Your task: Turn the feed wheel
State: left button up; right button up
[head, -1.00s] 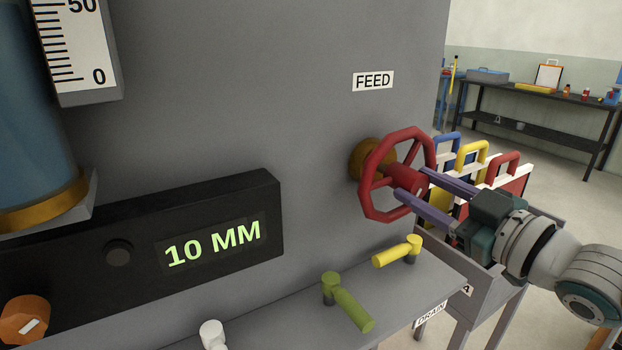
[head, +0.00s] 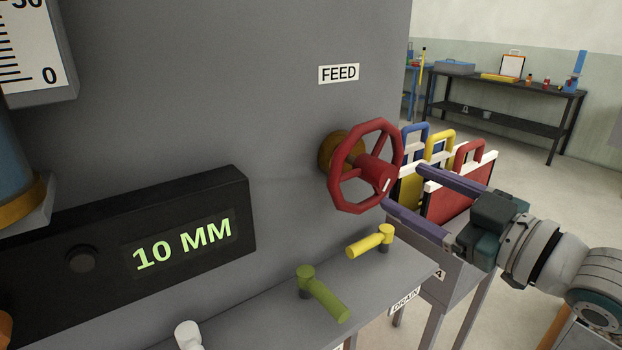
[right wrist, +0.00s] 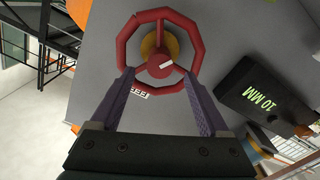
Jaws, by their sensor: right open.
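The red feed wheel (head: 345,191) stands out from the grey panel on a brass-coloured mount, below the FEED label (head: 338,74). It has a red hub with a white mark. My right gripper (head: 402,186) is open and empty, just right of the wheel in the head view, its purple fingers pointing at it. In the right wrist view the wheel (right wrist: 123,50) lies ahead, with the two fingertips (right wrist: 160,75) spread to either side of the hub near the rim. I cannot tell whether they touch the rim. My left gripper is not in view.
A black display (head: 70,240) reads 10 MM at left. Yellow (head: 365,244) and green (head: 325,297) lever handles sit on the ledge below the wheel. Coloured-handled plates (head: 450,202) stand in a rack behind my right gripper. A dark bench (head: 500,88) is at the back right.

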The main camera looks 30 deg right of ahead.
jog(key=shift+s+d, duration=0.15)
jog(key=shift+s, duration=1.25)
jog(key=shift+s+d, duration=0.1)
jog(key=shift+s, duration=1.3)
jog(key=s+a+f+m+g+h, duration=0.1)
jog(key=s+a+f+m+g, duration=0.1)
jog(key=s+a+f+g, duration=0.25)
jog(key=s+a+f+m+g, duration=0.1)
jog(key=s+a+f+g, duration=0.1)
jog(key=a+f+g, duration=0.35)
jog(key=s+a+r+g, duration=0.3)
jog(key=s+a+g, duration=0.1)
jog(key=s+a, duration=0.25)
notch_tip(320, 180, up, 36)
jog(key=s+p, duration=0.1)
jog(key=p, duration=3.5)
jog(key=shift+d+m, duration=0.35)
jog(key=shift+m, duration=0.05)
